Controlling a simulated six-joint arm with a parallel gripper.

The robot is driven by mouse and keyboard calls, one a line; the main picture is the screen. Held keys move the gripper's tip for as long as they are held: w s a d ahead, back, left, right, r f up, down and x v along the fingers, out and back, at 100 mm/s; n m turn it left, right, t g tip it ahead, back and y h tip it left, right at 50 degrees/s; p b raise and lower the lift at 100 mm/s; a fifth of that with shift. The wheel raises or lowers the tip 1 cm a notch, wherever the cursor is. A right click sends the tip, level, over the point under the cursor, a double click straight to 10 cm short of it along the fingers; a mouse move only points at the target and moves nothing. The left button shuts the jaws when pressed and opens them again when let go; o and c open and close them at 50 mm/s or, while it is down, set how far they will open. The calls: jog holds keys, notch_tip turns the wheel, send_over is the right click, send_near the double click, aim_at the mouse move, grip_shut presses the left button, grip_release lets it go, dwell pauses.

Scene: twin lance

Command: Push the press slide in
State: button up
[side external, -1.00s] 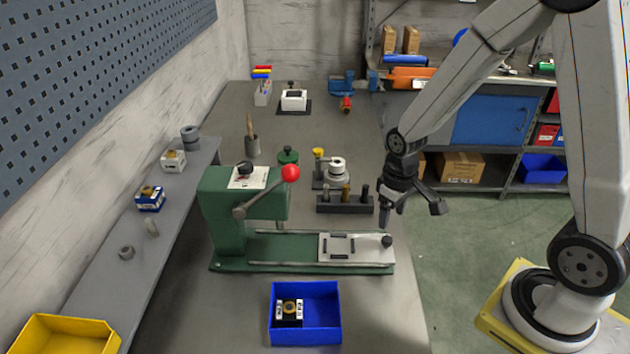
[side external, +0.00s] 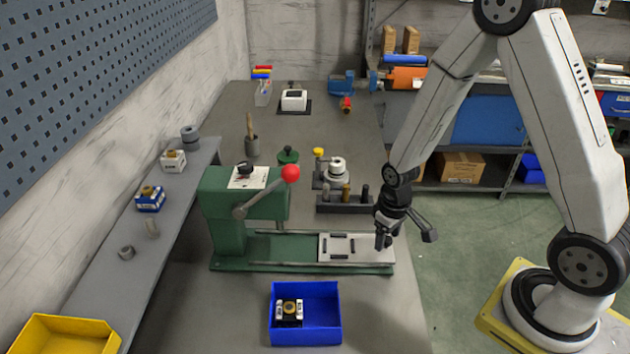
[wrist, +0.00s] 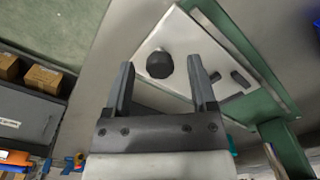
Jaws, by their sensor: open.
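The press slide (side external: 345,248) is a pale plate on the green rails of the press base (side external: 280,268). It sits at the right end, out from under the press head (side external: 225,195). Its black knob (wrist: 159,64) shows in the wrist view between and beyond the two fingertips. In the side view my gripper hides the knob. My gripper (side external: 384,243) points down at the slide's right end, with its fingers apart. In the wrist view my gripper (wrist: 165,75) is open and empty, one finger on each side of the knob. I cannot tell if a finger touches it.
A blue bin (side external: 306,325) holding a part stands in front of the press. A dark rack (side external: 345,205) with upright pins stands just behind the slide. The red-balled lever (side external: 290,173) sticks out from the press head. Open floor lies to the right.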

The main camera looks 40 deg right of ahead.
jog(key=shift+c, duration=0.2)
grip_shut()
dwell(1.3)
